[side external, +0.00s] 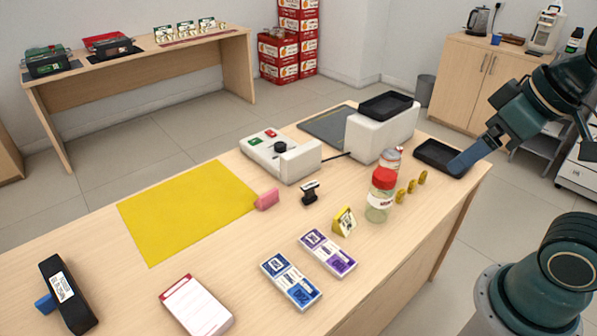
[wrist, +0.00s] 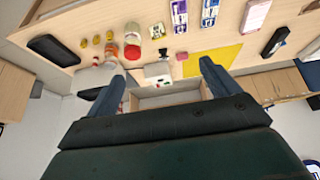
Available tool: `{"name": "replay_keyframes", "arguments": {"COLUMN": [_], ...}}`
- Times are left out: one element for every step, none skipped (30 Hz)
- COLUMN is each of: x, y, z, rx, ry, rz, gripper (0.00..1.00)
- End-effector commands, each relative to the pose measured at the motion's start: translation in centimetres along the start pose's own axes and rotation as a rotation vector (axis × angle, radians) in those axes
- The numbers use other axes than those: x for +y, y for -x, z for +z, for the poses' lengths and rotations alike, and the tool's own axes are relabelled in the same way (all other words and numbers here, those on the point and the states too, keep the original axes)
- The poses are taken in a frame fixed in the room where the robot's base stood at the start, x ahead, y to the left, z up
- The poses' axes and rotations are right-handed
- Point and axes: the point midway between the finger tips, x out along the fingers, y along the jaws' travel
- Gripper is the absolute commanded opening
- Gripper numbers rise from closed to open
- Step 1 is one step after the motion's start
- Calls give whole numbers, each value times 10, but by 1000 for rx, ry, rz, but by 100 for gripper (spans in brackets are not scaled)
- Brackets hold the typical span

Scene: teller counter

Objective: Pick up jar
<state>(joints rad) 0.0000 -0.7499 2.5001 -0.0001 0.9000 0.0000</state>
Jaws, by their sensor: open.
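A clear glass jar (side external: 380,208) with a red lid and a pale label stands upright near the counter's right front edge. It also shows in the wrist view (wrist: 131,33). My gripper (side external: 462,168) is to the right of both jars, by the black tray and apart from the jars. In the wrist view my gripper (wrist: 162,68) has its two blue fingers spread wide, with nothing held between them.
Three small gold pieces (side external: 411,187) stand right of the red-lidded jar. A yellow sign (side external: 344,221) is left of it. A black tray (side external: 432,150), white machine (side external: 368,139) and white keypad box (side external: 292,162) stand behind. Purple (side external: 327,252) and blue packs (side external: 291,280) lie in front.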

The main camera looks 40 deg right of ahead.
Motion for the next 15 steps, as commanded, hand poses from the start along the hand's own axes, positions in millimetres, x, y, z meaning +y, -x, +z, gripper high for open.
{"name": "replay_keyframes", "arguments": {"x": [0,0,0,0,0,0,0,0,0,0,1,1,1,2,3], "y": [0,0,0,0,0,0,0,0,0,0,-1,-1,-2,-3,-4], "z": [0,0,0,0,0,0,0,0,-1,-1,-2,-4,-5,-7,-10], "rx": [0,0,0,0,0,0,0,0,-2,-3,-5,-8,-12,-17,-24], "ry": [0,0,0,0,0,0,0,2,5,9,15,24,35,47,68], "rz": [0,0,0,0,0,0,0,0,1,1,2,3,3,4,6], "gripper": [87,87,87,87,87,87,87,87,87,87,87,87,87,87,87]}}
